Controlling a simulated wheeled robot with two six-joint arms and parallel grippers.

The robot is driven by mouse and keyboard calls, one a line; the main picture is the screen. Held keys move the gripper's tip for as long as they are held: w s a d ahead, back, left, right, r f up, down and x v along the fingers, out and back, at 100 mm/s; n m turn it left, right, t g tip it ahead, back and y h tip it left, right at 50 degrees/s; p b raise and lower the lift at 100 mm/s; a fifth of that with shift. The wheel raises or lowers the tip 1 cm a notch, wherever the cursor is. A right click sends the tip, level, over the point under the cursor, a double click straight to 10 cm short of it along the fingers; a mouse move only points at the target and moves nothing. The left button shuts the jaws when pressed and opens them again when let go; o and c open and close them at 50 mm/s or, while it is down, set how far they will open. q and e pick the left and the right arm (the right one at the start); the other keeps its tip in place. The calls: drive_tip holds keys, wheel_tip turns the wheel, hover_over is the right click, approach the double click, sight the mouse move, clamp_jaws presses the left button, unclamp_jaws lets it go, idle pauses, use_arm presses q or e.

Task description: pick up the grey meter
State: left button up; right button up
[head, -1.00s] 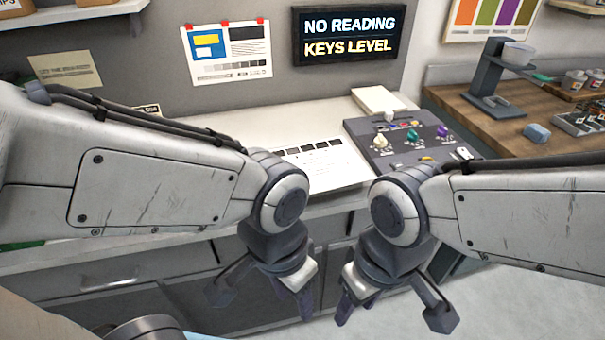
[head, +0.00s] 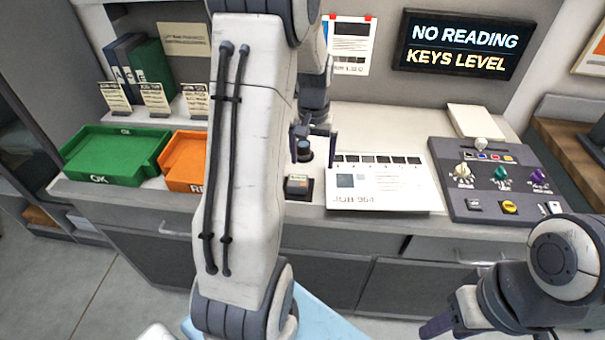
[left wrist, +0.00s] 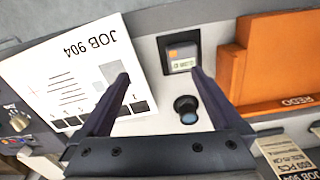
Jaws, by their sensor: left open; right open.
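The grey meter (head: 299,187), a small dark grey block with a small lit face, stands on the white counter left of the printed sheet. It also shows in the left wrist view (left wrist: 180,52), just beyond the fingertips. My left gripper (head: 314,145) is open and empty above the counter behind the meter; in the left wrist view its fingers (left wrist: 160,76) point toward the meter without holding it. My right gripper (head: 452,318) is open and empty at the lower right, in front of the cabinets.
A dark round piece with a bluish top (left wrist: 186,108) stands close to the meter. The JOB 904 sheet (head: 378,190) lies to the right, beside a grey control panel (head: 470,205) with knobs. An orange tray (head: 183,172) and green tray (head: 110,160) are at left.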

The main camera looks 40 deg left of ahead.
use_arm(q)
drive_tip(key=n, duration=0.1)
approach(298, 180)
drive_tip(key=shift+s, duration=0.1)
wheel_tip(298, 180, down, 5)
drive_tip(key=shift+a+r+p, duration=0.1)
drive_tip(key=shift+r+p, duration=0.05)
drive_tip(key=shift+p, duration=0.35)
wheel_tip(298, 180, down, 4)
drive_tip(key=shift+f+p, duration=0.25)
drive_tip(key=shift+p, duration=0.65)
drive_tip(key=shift+f, duration=0.55)
drive_tip(key=c, duration=1.4)
